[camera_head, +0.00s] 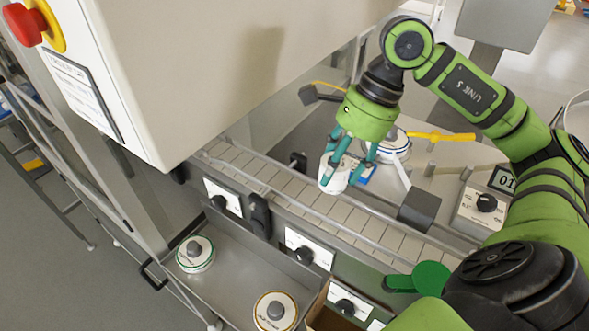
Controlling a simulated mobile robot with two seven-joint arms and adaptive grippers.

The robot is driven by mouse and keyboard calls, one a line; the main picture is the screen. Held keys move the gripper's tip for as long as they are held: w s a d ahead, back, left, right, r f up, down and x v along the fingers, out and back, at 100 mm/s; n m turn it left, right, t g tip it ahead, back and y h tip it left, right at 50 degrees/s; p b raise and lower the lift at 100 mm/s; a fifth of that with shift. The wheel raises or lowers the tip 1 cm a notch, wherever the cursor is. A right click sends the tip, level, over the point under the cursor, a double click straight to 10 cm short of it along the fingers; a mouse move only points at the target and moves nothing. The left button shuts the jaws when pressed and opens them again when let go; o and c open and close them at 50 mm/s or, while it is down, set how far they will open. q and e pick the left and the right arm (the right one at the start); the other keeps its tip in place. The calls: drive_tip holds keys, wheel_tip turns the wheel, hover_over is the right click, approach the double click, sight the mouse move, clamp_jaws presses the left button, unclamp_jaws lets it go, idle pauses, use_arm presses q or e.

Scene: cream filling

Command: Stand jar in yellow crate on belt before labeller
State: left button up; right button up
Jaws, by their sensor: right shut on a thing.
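My right gripper (340,170) reaches down from the right with teal fingers. It is shut on a white jar (335,184), whose upper part the fingers partly cover. The jar is over the slatted conveyor belt (295,187); I cannot tell whether its base touches the belt. No yellow crate shows clearly. The open corner of a brown box (328,318) shows at the bottom edge, its inside mostly out of view. Which machine is the labeller I cannot tell. My left gripper is not in view.
A large cream cabinet (220,60) overhangs the belt's left end. A blue-ringed round item (397,147) stands behind the belt. Green-ringed (195,252) and yellow-ringed (275,311) ones sit on the front tray. A dark grey block (419,208) stands by the belt, right of the jar.

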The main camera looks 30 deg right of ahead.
drive_tip(key=w+f+p, duration=0.1)
drive_tip(key=w, duration=0.1)
drive_tip(key=w+a+f, duration=0.1)
drive_tip(key=w+f, duration=0.1)
drive_tip(key=w, duration=0.1)
drive_tip(key=w+a+f+p, duration=0.1)
drive_tip(key=w, duration=0.1)
drive_tip(key=shift+w+a+f+p, duration=0.2)
drive_tip(key=shift+w+f+p, duration=0.05)
drive_tip(key=shift+p, duration=0.05)
drive_tip(key=shift+w+f, duration=0.15)
drive_tip(key=shift+f, duration=0.1)
wheel_tip(320, 180, down, 4)
drive_tip(key=shift+r+p, duration=0.1)
drive_tip(key=shift+p, duration=0.65)
drive_tip(key=shift+f+b, duration=0.4)
drive_tip(key=shift+b, duration=0.1)
drive_tip(key=o, duration=0.9)
drive_tip(key=shift+r, duration=0.1)
